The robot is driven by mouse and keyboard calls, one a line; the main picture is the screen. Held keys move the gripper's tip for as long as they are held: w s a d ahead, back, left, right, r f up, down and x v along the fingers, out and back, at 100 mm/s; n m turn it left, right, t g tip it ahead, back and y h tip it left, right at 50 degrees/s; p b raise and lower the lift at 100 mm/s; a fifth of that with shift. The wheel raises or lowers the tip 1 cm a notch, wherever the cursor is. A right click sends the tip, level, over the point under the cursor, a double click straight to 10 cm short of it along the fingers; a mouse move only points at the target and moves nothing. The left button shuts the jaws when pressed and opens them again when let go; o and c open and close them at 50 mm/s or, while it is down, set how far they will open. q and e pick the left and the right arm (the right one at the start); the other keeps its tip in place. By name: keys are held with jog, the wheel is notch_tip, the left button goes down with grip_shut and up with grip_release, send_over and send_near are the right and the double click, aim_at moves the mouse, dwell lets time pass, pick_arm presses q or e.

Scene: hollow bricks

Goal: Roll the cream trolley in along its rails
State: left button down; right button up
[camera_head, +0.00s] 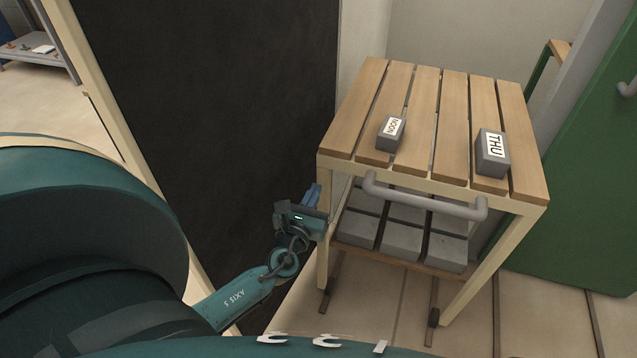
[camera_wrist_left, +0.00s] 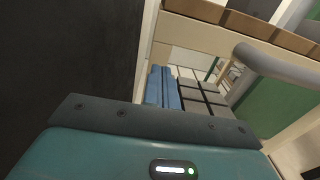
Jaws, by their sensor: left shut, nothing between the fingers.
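The cream trolley (camera_head: 484,270) stands at the right of the head view, with a slatted wooden top and a grey bar handle (camera_head: 425,203) across its near side. Dark rails (camera_head: 430,305) run along the floor at its feet. My left gripper (camera_head: 313,196) is beside the trolley's near left leg, to the left of the handle. Its blue fingers (camera_wrist_left: 163,88) are shut and empty. In the left wrist view the handle (camera_wrist_left: 275,66) is to the right of the fingers, apart from them. Whether the fingers touch the leg I cannot tell. My right gripper is out of view.
Two grey blocks lie on the top, one labelled NOON (camera_head: 390,130), one THU (camera_head: 491,153). Several grey bricks (camera_head: 402,240) sit on the lower shelf. A dark panel (camera_head: 220,100) stands left of the trolley, a green door (camera_head: 590,190) to its right.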

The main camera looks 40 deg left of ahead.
aim_at(323, 175)
pick_arm(q)
jog(key=shift+x, duration=1.75)
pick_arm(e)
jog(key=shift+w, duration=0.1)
